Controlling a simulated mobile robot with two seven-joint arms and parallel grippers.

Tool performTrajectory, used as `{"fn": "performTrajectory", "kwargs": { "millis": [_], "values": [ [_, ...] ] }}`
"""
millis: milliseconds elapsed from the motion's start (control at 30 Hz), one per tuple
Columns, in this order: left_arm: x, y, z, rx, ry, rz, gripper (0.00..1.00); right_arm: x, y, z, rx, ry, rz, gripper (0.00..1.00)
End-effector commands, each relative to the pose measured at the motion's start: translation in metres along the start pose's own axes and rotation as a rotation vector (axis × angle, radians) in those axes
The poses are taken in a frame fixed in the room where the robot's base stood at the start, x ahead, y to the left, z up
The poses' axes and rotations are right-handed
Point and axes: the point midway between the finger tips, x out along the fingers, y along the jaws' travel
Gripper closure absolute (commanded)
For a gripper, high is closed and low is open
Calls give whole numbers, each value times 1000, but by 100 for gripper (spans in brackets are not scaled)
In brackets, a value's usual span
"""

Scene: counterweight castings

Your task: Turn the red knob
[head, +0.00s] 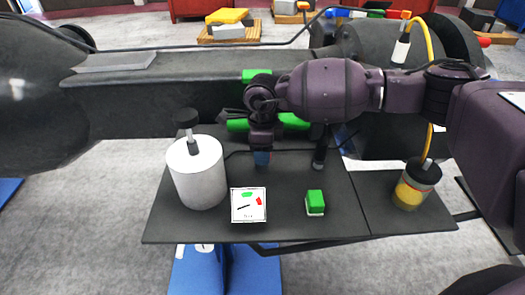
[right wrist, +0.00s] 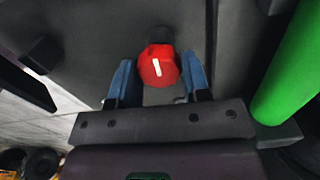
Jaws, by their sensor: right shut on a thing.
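The red knob (right wrist: 158,70) shows in the right wrist view, with a white mark on its face that stands nearly upright, leaning slightly. My right gripper (right wrist: 159,80) has its blue fingers on either side of the knob and is shut on it. In the head view the right gripper (head: 262,158) points down at the back of the dark shelf, and the arm and gripper hide the knob there. My left gripper is in neither view.
A green cylinder (right wrist: 292,65) lies right of the gripper in the wrist view.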

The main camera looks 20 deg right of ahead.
Motion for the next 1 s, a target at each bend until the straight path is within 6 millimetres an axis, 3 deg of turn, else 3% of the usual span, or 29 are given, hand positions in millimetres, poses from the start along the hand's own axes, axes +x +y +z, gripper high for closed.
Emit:
{"fn": "performTrajectory", "kwargs": {
  "millis": [567,600,733,1000],
  "values": [
    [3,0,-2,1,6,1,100,-2,-1,1,-28,-3,-3,80],
    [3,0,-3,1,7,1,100,-2,-1,1,-28,-3,-3,50],
    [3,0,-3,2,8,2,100,-2,-1,0,-28,-2,-2,31],
    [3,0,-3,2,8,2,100,-1,0,0,-28,-1,-1,31]
  ]
}}
